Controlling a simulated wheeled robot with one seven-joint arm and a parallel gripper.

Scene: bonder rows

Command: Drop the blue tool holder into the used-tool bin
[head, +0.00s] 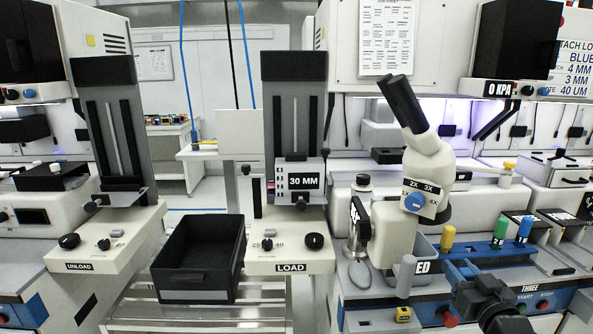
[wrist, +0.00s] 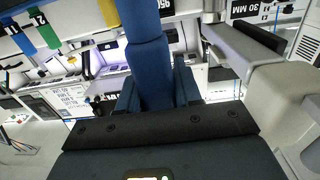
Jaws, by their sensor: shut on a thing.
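My gripper (head: 464,272) is at the lower right of the head view, in front of the blue rack. In the wrist view its dark blue fingers (wrist: 128,96) are shut on a dark blue cylindrical tool holder (wrist: 149,62). In the head view the held holder is hard to tell from the fingers. The used-tool bin (head: 424,267) is a grey container whose label shows only "ED". It is just left of my gripper and partly hidden behind the microscope base.
A cream microscope (head: 425,165) stands close left of my gripper. Yellow (head: 447,238), green (head: 500,232) and another blue holder (head: 524,230) stand in the rack behind. A black open bin (head: 200,257) is at the left. A yellow block (head: 403,314) lies in front.

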